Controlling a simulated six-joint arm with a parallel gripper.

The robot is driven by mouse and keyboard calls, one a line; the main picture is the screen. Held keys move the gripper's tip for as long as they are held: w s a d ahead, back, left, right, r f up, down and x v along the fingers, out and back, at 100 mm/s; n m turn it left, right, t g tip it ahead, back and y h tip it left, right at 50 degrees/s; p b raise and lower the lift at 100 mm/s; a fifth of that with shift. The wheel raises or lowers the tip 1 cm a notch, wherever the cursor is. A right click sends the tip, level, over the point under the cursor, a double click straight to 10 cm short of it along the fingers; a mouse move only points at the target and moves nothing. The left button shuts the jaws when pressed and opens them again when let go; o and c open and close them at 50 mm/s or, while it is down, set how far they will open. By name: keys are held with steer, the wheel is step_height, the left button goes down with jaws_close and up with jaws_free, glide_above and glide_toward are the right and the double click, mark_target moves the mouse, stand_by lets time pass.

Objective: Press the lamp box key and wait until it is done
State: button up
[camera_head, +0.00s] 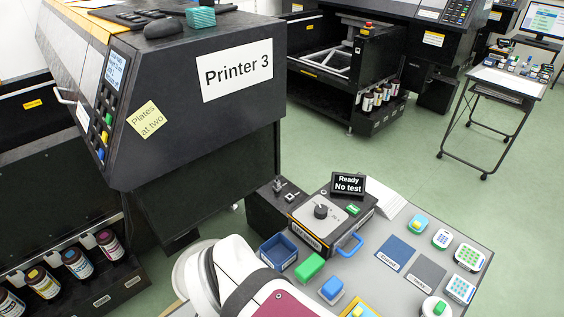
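The lamp box seems to be the dark box (334,226) with a black knob on top, standing on the grey table at lower centre. A small green key (353,209) shows on its top right of the knob. A small black display (348,185) behind the box reads "Ready" and "No test". White parts of my own arm show at the bottom, left of centre. My gripper is not in view, and nothing is seen touching the key.
A blue open bin (278,251), a green block (309,267) and a blue-and-white block (332,289) stand before the box. A blue loop handle (350,245) is at its right. Blue and grey mats and several small keyed blocks lie further right. Printer 3 (237,71) rises behind left.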

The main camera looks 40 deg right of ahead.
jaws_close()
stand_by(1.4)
